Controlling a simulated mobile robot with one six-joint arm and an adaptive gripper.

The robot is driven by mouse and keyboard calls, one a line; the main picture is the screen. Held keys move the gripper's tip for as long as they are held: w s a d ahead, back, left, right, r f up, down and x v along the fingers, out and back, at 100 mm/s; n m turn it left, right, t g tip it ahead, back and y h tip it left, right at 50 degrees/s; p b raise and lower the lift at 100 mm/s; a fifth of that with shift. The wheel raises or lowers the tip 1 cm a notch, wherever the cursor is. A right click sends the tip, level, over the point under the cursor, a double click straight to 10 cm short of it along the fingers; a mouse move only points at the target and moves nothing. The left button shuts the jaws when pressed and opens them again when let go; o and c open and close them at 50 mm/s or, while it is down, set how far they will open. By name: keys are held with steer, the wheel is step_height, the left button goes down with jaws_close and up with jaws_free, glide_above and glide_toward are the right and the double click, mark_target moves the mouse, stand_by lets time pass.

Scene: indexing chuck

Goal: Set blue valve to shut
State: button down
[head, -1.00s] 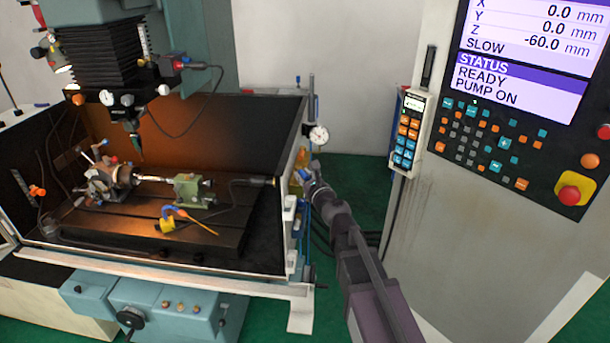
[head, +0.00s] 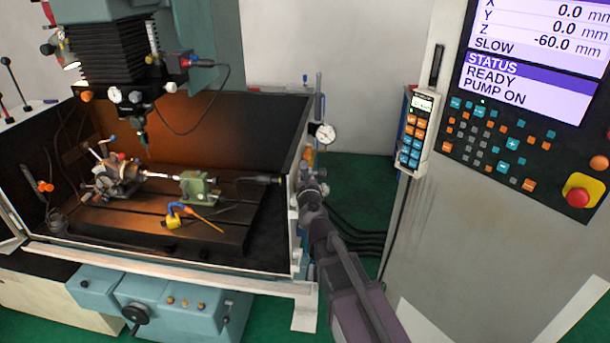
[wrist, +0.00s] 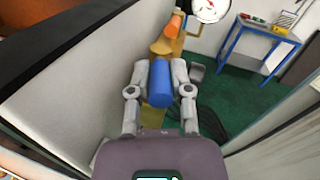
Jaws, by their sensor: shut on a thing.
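The blue valve's handle (wrist: 160,84) is a thick blue cylinder in the wrist view, lying along the view direction in front of a brass-yellow body (wrist: 163,47). My gripper (wrist: 160,75) has one grey finger on each side of it and is shut on it. In the head view my gripper (head: 312,188) is at the right outer side of the machine enclosure, and the blue handle is hidden there. The exact angle of the valve is hard to tell.
An orange handle (wrist: 172,26) sits just beyond, with a round gauge (wrist: 208,8) near it. The enclosure wall (wrist: 75,80) runs close on the left. The control cabinet (head: 430,190) stands to the right, with green floor (head: 362,185) between.

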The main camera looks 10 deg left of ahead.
steer(key=shift+w, duration=0.1)
steer(key=c, duration=0.5)
jaws_free()
steer(key=shift+c, duration=0.2)
steer(key=v, duration=0.8)
steer(key=shift+c, duration=0.2)
